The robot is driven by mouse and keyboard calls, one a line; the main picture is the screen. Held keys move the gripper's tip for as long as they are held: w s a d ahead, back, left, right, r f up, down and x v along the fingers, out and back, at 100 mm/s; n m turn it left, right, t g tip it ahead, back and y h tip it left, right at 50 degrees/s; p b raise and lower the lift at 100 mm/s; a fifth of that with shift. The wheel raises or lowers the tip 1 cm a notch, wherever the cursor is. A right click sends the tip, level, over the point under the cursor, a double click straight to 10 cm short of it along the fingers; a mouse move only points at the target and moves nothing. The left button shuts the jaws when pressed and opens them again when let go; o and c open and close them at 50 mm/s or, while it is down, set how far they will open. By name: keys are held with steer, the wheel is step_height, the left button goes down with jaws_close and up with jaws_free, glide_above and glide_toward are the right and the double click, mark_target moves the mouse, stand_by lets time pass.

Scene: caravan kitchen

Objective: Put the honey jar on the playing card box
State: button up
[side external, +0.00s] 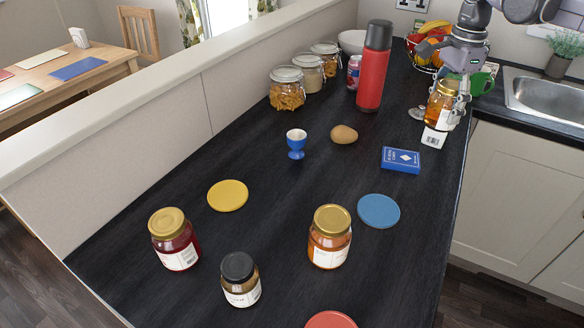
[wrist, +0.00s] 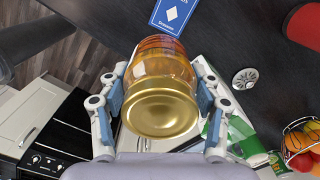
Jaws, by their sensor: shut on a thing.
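The honey jar (side external: 440,105), amber with a gold lid and a pale label, is at the right edge of the dark worktop in the side external view. My gripper (side external: 452,100) is shut on it. In the wrist view, the jar (wrist: 162,65) sits between the two fingers of my gripper (wrist: 162,90), lid toward the camera. The playing card box (side external: 401,160) is blue with a white diamond and lies flat, apart from the jar and nearer the camera. It also shows beyond the jar in the wrist view (wrist: 172,14). Its visible top is bare.
A potato-like item (side external: 344,134) and blue coaster (side external: 379,211) are near the box.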

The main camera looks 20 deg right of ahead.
steer(key=s+d, duration=0.2)
steer(key=d, duration=0.3)
glide_above(401, 157)
step_height(401, 157, down, 6)
steer(key=shift+f, duration=2.25)
steer(key=shift+f, duration=0.1)
steer(key=o, duration=1.5)
steer(key=shift+f, duration=0.1)
steer(key=shift+o, duration=0.2)
